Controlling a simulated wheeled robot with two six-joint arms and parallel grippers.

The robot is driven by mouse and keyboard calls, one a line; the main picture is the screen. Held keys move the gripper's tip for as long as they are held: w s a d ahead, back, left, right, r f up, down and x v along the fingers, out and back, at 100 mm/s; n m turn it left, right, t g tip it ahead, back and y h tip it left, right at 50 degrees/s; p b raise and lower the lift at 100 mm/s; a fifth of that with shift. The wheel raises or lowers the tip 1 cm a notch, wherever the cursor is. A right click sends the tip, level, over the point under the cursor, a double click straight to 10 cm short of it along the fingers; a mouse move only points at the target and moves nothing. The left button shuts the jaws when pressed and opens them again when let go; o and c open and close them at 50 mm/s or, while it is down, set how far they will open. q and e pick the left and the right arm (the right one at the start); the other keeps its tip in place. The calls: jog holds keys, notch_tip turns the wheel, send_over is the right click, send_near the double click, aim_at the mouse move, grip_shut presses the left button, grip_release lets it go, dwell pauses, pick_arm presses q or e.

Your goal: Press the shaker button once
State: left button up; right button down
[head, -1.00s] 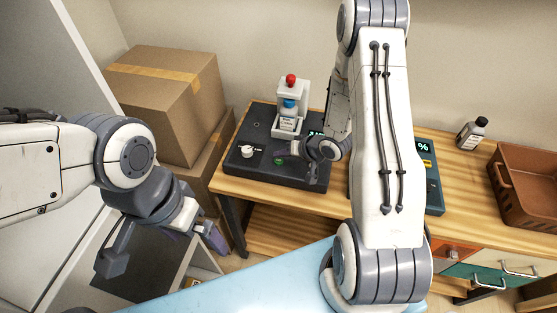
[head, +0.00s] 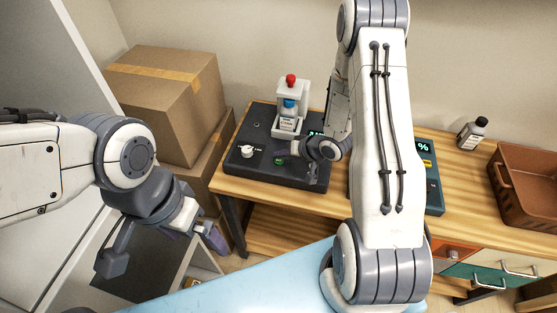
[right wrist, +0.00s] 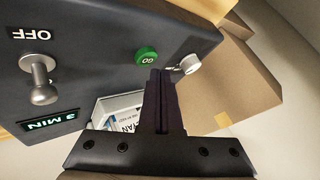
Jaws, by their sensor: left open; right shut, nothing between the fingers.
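The shaker is a dark base (head: 243,168) on the wooden table, with a white holder carrying a vessel with a blue part and a red top (head: 290,80). Its green button (head: 279,161) also shows in the right wrist view, marked GO (right wrist: 147,56). My right gripper (head: 282,149) is shut and empty over the base, close by the button. In the right wrist view its fingertips (right wrist: 161,74) are just beside the button; contact cannot be told. My left gripper (head: 213,236) is open and empty at the lower left, away from the shaker.
A white knob (head: 247,151) is left of the button. A metal lever (right wrist: 40,82) by an OFF label and a 3 MIN display (right wrist: 55,122) are on the base. Cardboard boxes (head: 165,95) stand at left; a bottle (head: 472,133) and brown crate (head: 527,190) at right.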

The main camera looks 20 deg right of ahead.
aim_at(281, 163)
jog(key=shift+f, duration=0.1)
jog(key=shift+f, duration=0.3)
jog(key=shift+f+b, duration=0.45)
jog(key=shift+f, duration=0.05)
dwell(0.7)
jog(key=shift+r, duration=0.1)
jog(key=shift+r+p, duration=0.85)
jog(key=shift+p, duration=0.1)
notch_tip(281, 163, up, 5)
jog(key=p, duration=0.5)
